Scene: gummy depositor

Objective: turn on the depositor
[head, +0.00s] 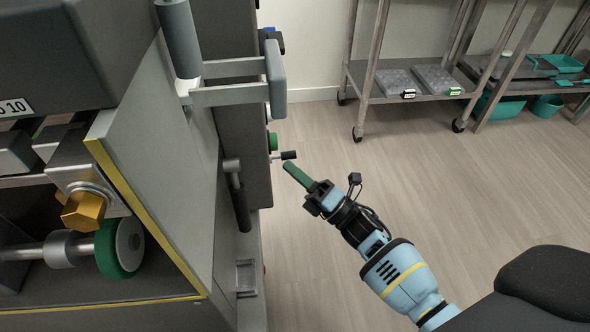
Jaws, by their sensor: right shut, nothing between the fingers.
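The depositor (165,160) is a large grey machine with yellow edge strips on the left. On its right side a narrow grey panel (257,175) carries a green button (273,142) and, just below it, a small black-tipped lever (288,155). My right gripper (288,167) has green fingers, shut with nothing between them. Its fingertips point up and left, just below the black-tipped lever; I cannot tell whether they touch it. My left gripper is not in view.
A grey bracket handle (276,80) juts out above the green button. A wheeled metal rack (360,85) with trays stands at the back, with teal tubs (547,106) to its right. The wooden floor between is clear.

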